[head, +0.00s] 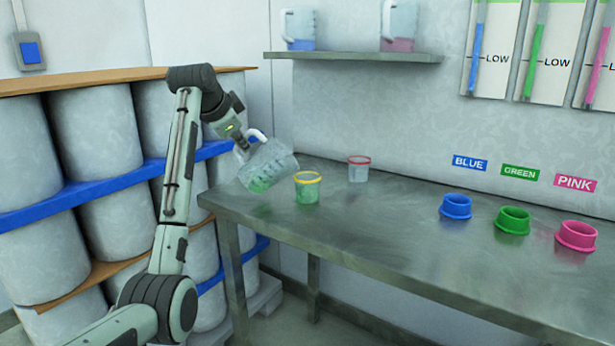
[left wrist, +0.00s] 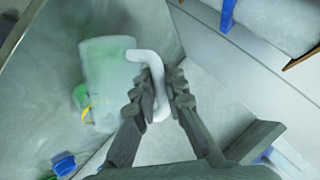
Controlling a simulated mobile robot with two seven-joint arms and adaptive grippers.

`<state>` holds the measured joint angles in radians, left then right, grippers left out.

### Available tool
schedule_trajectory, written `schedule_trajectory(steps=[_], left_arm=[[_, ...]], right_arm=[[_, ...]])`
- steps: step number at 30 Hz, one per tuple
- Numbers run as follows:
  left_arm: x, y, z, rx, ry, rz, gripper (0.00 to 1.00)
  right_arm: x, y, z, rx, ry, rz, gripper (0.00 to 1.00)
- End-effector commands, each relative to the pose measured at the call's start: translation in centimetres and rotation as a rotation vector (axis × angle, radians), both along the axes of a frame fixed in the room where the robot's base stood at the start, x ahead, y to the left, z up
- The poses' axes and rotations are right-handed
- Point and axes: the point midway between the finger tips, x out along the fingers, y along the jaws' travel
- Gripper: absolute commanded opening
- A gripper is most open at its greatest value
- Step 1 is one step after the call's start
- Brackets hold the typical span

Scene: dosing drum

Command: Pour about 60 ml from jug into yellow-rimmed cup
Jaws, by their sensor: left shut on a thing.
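The clear jug (head: 268,167) is tilted in the head view, with green liquid low inside it. My left gripper (head: 243,146) is shut on its white handle, which also shows between the fingers in the left wrist view (left wrist: 157,85). The yellow-rimmed cup (head: 307,188) stands upright on the metal table, just right of the jug, and appears to hold some green liquid. In the left wrist view the jug (left wrist: 105,70) partly hides the cup, and only a bit of yellow rim shows. Whether liquid is flowing cannot be told. My right gripper is not in view.
A red-rimmed cup (head: 358,170) stands behind and right of the yellow-rimmed one. Blue (head: 455,207), green (head: 513,220) and pink (head: 576,236) rings sit at the right of the table (head: 400,240). A shelf (head: 352,57) with two jugs hangs above. Drums (head: 92,130) stand left.

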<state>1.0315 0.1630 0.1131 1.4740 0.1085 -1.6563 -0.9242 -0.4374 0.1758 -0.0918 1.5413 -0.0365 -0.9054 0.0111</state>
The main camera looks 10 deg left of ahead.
Motion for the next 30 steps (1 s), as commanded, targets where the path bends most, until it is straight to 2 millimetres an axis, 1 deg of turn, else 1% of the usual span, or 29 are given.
schedule_trajectory(steps=[7,11,14,20,26,27,30], left_arm=[[0.0,0.0,0.1,-0.001,-0.002,0.000,0.00],[0.0,0.4,-0.2,-0.030,-0.006,0.002,0.00],[-0.1,1.0,-0.5,-0.093,-0.017,0.004,0.00],[-0.5,3.2,-1.7,-0.268,-0.047,0.006,0.00],[-0.9,5.4,-3.4,-0.464,-0.081,0.008,0.00],[-0.9,5.7,-4.1,-0.505,-0.087,0.008,0.00],[-1.0,6.4,-4.8,-0.588,-0.104,0.007,0.00]], right_arm=[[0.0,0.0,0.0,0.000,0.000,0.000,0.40],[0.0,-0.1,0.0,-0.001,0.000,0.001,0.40],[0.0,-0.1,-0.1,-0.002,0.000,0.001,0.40],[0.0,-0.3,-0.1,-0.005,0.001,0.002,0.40],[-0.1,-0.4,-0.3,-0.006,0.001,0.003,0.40],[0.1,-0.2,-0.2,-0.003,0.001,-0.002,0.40],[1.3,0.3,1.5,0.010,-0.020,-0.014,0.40]])
